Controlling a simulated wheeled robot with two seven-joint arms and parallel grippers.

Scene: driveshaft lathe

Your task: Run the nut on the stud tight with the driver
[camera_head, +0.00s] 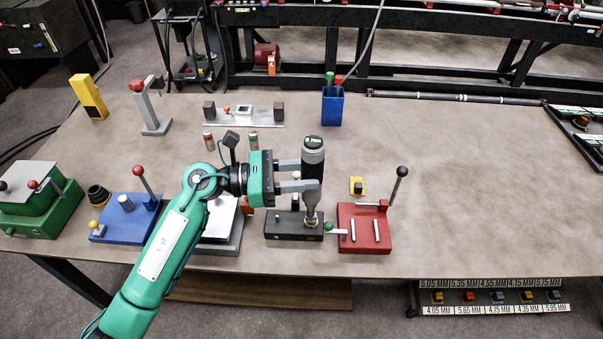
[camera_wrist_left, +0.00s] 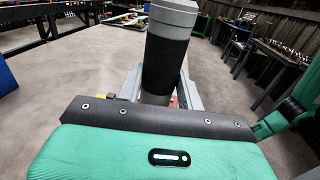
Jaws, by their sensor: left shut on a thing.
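The driver (camera_head: 313,160) is a dark cylinder with a grey body and a narrow nose pointing down. My left gripper (camera_head: 312,186) is shut on it and holds it about upright. The driver's grip also fills the middle of the left wrist view (camera_wrist_left: 166,65), between the fingers. The driver's nose reaches down to a dark block (camera_head: 285,226) near the table's front edge, over a round metal piece on its right part. The nut and stud are hidden under the nose, and I cannot tell whether it touches them. My right gripper is not in view.
A red fixture (camera_head: 365,236) with an upright lever stands close to the right of the block. A blue fixture (camera_head: 125,226) and a green box (camera_head: 40,205) are at left. A blue cup (camera_head: 332,108) stands behind. The table's right half is mostly clear.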

